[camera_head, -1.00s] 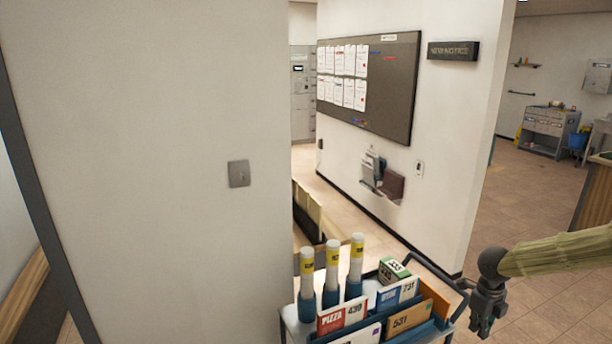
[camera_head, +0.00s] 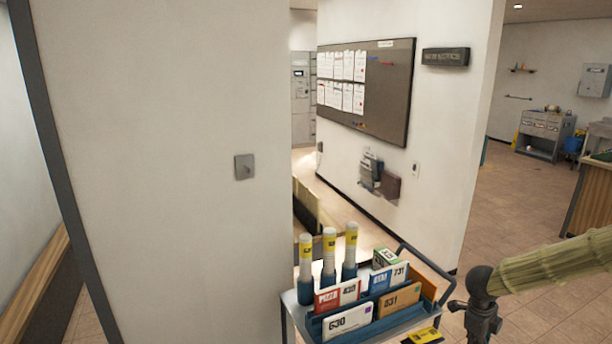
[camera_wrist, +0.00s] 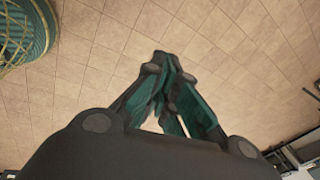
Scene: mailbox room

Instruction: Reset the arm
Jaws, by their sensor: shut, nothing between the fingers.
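My arm comes in from the right edge in the head view, with a pale green-tan ribbed sleeve. My gripper (camera_head: 482,330) hangs down at the lower right, just right of the mail cart, and its tips are cut off or close to the bottom edge. In the wrist view my gripper (camera_wrist: 168,75) has its dark fingers together with nothing between them, over bare tiled floor.
A cart (camera_head: 437,284) stands at bottom centre with upright tubes (camera_head: 329,258), numbered parcels and envelopes (camera_head: 347,321). A white wall (camera_head: 160,150) fills the left. A noticeboard (camera_head: 385,90) hangs behind. Tiled floor is open at right, before a counter (camera_head: 592,200).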

